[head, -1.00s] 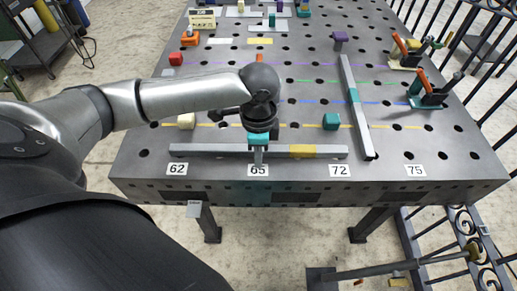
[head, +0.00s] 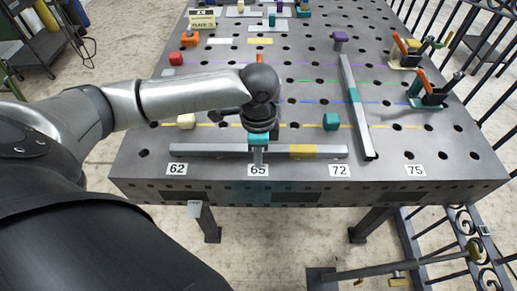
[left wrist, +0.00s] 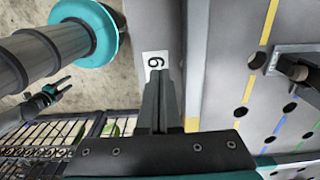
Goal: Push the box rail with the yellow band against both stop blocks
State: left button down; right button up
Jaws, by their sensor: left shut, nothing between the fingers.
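The grey box rail (head: 210,151) lies along the table's front edge, with its yellow band (head: 303,151) right of the middle. It also shows beside my fingers in the left wrist view (left wrist: 196,60). Two stop blocks stand behind it on the yellow line: a cream one (head: 186,121) at left and a teal one (head: 331,121) at right. A gap shows between the rail and both blocks. My left gripper (head: 258,166) is shut and empty, pointing down at the rail's front side by the label 65. I cannot tell whether its fingers (left wrist: 160,85) touch the rail.
A second grey rail (head: 358,120) with a teal band lies lengthwise right of the teal block. Toggle clamps (head: 430,98) with orange handles stand at the right. Small blocks (head: 176,58) and plates lie further back. The perforated table (head: 450,165) is clear at front right.

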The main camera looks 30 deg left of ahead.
pick_arm(q)
jog(key=shift+f, duration=0.9)
jog(key=shift+r+p, duration=0.25)
jog(key=shift+p, duration=0.4)
jog(key=shift+w, duration=0.15)
dwell(0.6)
jog(key=shift+w+a, duration=0.45)
jog(key=shift+w, duration=0.25)
jog(key=shift+w+a, duration=0.45)
jog(key=shift+w, duration=0.3)
jog(key=shift+w+a, duration=0.45)
jog(key=shift+w, duration=0.25)
jog(key=shift+w+a+b, duration=0.2)
jog(key=shift+w+a, duration=0.35)
jog(key=shift+w, duration=0.25)
jog(key=shift+w+a+b, duration=0.15)
jog(key=shift+w+a, duration=0.35)
jog(key=shift+w, duration=0.3)
jog(key=shift+r, duration=0.1)
